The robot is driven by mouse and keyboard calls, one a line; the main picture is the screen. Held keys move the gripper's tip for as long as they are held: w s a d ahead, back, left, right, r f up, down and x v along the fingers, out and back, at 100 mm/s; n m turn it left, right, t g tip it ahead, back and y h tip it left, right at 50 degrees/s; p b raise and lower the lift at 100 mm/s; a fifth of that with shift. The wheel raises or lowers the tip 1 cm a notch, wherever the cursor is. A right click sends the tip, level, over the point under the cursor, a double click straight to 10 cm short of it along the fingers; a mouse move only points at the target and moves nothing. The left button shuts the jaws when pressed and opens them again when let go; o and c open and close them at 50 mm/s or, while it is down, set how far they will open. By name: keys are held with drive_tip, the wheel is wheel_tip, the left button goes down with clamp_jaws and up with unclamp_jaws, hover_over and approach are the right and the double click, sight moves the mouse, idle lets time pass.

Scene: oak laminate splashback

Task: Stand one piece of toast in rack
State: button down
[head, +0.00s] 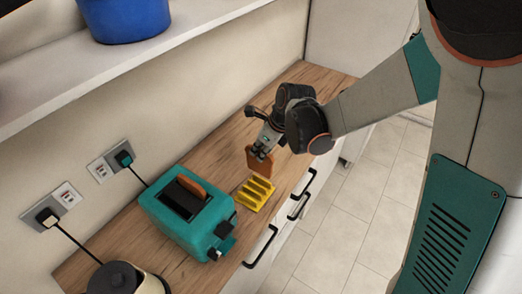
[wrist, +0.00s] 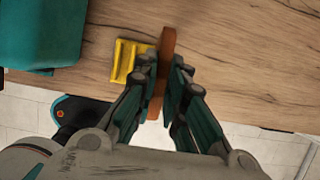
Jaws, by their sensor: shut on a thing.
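My gripper (head: 266,149) is shut on a brown piece of toast (head: 260,163), which it holds upright near the yellow toast rack (head: 255,193). In the wrist view the toast (wrist: 168,42) shows edge-on between the fingers (wrist: 166,72), just right of the rack (wrist: 125,60). The rack stands on the wooden worktop and its visible slots look empty. A second piece of toast (head: 191,187) sticks up from a slot of the teal toaster (head: 187,228). I cannot tell the exact height of the held toast above the worktop.
The toaster, also at the wrist view's upper left (wrist: 40,30), stands left of the rack. A kettle-like container (head: 118,280) is at the near end. Plugged sockets (head: 105,166) are on the wall; a shelf with a blue pot (head: 125,18) hangs above. The worktop's far end (head: 310,80) is clear.

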sight(261, 173)
drive_tip(key=shift+f, duration=0.15)
drive_tip(key=shift+f+b, duration=1.85)
drive_tip(key=shift+f, duration=0.1)
drive_tip(key=shift+f+b, duration=0.25)
drive_tip(key=shift+b, duration=0.1)
drive_tip(key=shift+f+b, duration=0.8)
drive_tip(key=shift+f, duration=0.1)
drive_tip(key=shift+f, duration=0.1)
drive_tip(key=shift+f+b, duration=0.75)
drive_tip(key=shift+f, duration=0.05)
drive_tip(key=c, duration=1.6)
unclamp_jaws()
